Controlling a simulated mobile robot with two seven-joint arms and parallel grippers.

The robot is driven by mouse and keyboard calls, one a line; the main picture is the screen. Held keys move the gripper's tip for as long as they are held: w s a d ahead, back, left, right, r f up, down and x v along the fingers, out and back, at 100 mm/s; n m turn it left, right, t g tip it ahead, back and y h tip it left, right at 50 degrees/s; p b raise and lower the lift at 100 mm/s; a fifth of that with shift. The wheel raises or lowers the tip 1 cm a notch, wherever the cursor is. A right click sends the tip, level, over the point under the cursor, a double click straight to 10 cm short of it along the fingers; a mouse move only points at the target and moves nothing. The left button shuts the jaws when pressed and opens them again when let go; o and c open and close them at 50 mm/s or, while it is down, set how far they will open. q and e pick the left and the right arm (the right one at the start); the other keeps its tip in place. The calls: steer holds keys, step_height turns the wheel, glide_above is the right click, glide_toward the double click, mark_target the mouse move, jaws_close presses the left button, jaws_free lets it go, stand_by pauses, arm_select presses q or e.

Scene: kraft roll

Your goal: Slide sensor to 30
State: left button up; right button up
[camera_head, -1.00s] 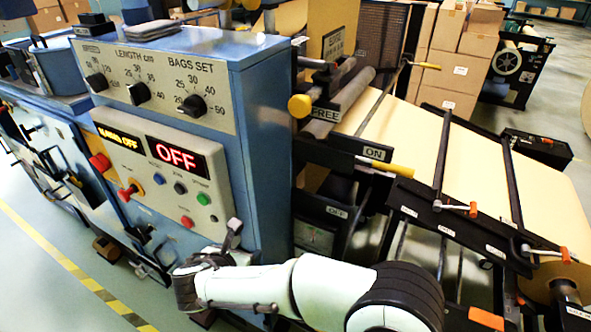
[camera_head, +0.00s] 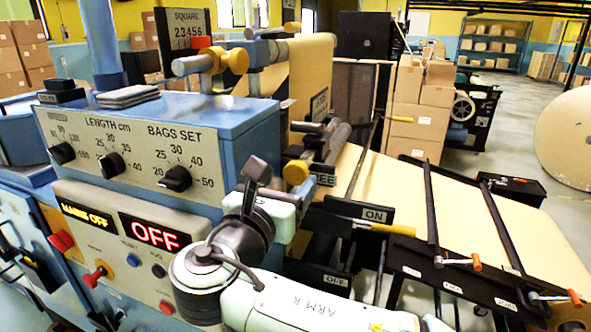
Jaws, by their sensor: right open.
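I cannot pick out with certainty a part that is the sensor, and no slide scale is clearly legible. A blue clamp-like fitting with a yellow knob (camera_head: 236,61) sits on a bar above the blue console (camera_head: 215,118), beside the paper web. The console face has dials, one marked BAGS SET (camera_head: 175,178) and one marked LENGTH cm (camera_head: 111,165). My right gripper (camera_head: 256,185) is open, raised in front of the console's right edge, below the fitting and apart from it. Its wrist hides part of the console's lower right. My left gripper is out of view.
A red OFF display (camera_head: 151,234) and several buttons are on the console. A yellow roller end (camera_head: 296,172) and an ON lever (camera_head: 392,229) stand right of my gripper. The brown paper sheet (camera_head: 470,205) slopes right. Boxes (camera_head: 417,110) stand behind.

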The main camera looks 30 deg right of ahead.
mark_target(294, 173)
steer(key=x, duration=0.5)
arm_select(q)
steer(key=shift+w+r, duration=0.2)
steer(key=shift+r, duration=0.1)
